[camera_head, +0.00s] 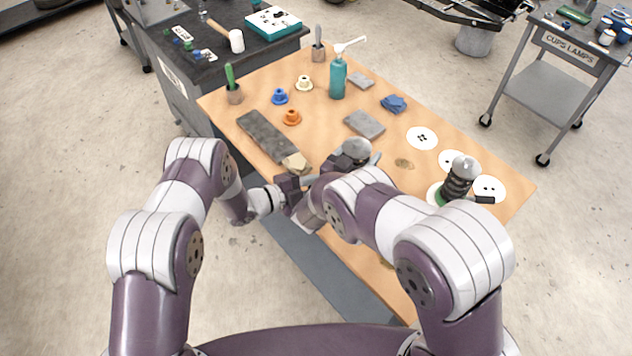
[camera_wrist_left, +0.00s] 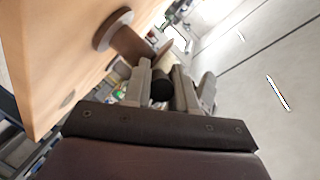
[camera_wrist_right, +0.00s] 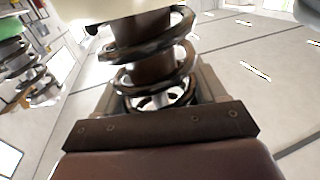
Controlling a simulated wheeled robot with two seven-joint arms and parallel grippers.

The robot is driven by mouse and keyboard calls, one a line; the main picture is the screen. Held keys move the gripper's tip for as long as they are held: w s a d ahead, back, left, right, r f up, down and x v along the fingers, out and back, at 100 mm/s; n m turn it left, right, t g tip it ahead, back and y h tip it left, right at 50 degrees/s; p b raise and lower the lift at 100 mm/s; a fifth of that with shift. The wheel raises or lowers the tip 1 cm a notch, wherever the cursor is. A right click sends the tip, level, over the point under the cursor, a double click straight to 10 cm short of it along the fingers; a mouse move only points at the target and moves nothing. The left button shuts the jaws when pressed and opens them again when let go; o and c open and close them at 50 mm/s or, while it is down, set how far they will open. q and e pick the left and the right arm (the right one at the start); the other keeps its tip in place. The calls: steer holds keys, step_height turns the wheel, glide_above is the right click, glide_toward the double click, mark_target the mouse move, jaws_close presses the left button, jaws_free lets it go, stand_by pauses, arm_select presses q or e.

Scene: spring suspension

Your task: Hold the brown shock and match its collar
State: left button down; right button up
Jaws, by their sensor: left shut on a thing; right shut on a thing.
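The brown shock shows large in the right wrist view, a brown tube (camera_wrist_right: 150,62) inside a dark coil spring. My right gripper (camera_wrist_right: 158,98) is shut on its lower part. In the head view only a grey domed top (camera_head: 356,150) shows above my right arm, which hides the rest. My left gripper (camera_wrist_left: 162,80) is shut on a dark round-ended piece (camera_wrist_left: 162,90); I cannot tell whether it belongs to the shock. Blue (camera_head: 280,96), orange (camera_head: 291,117) and cream (camera_head: 304,83) collars lie apart on the table. My forearms partly hide both grippers in the head view.
Another spring shock (camera_head: 459,180) with a green base stands at the table's right, among white discs (camera_head: 422,138). A teal bottle (camera_head: 338,78), grey blocks (camera_head: 365,123), a dark tray (camera_head: 265,135) and brush pots (camera_head: 235,94) are on the wooden table (camera_head: 400,200).

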arm_select(q)
steer(key=c, duration=1)
jaws_free()
steer(key=shift+o, duration=0.2)
steer(key=shift+a, duration=0.1)
steer(key=v, duration=1.2)
